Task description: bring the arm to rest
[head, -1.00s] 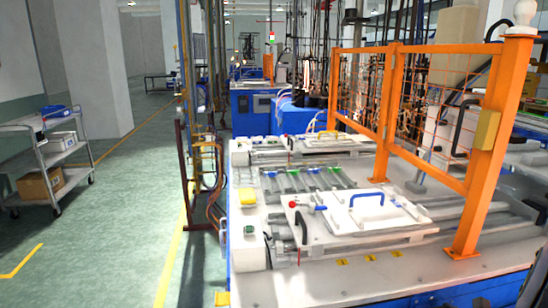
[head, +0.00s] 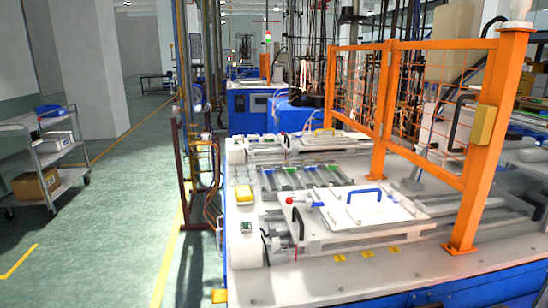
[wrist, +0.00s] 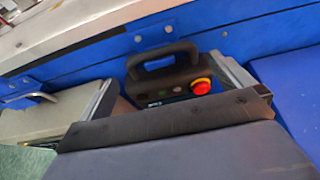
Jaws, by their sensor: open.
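My gripper (wrist: 163,70) shows in the wrist view as a dark crossbar with two pale grey fingers standing apart. Nothing is held between them. Beyond the gap is a black box with a carrying handle and a red knob, which may be part of my own base. A blue panel runs behind it. The arm and gripper do not show in the head view, so their overall pose cannot be told.
A white machine bench (head: 300,288) with a blue-handled plate (head: 376,212) fills the right. An orange mesh guard (head: 476,150) stands on it. A grey trolley (head: 72,180) with boxes stands at left. The green floor (head: 105,240) between is clear.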

